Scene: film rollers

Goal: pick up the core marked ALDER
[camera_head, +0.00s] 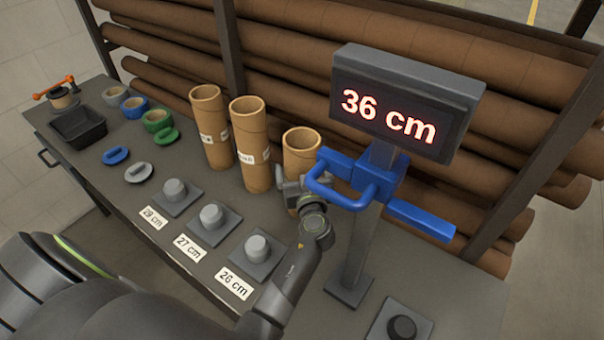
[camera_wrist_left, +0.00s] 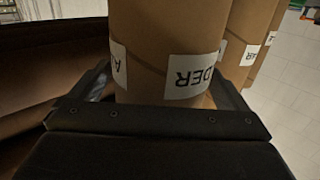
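The core marked ALDER (camera_wrist_left: 165,35) is a brown cardboard tube. Its white label, upside down in the left wrist view, shows "DER" and part of an A. In the head view it is the rightmost standing core (camera_head: 302,150), its lower part hidden by my left gripper (camera_head: 290,190). In the left wrist view the fingers of my left gripper (camera_wrist_left: 163,92) lie on both sides of the core. I cannot tell whether they press on it. My right gripper is not in view.
Two taller cores (camera_head: 211,130) (camera_head: 250,140) stand to the left. A post with blue handles (camera_head: 345,180) and a "36 cm" display (camera_head: 390,115) stands close on the right. Pegs on plates (camera_head: 257,248), labelled 29, 27 and 26 cm, line the front. A black tray (camera_head: 78,126) is far left.

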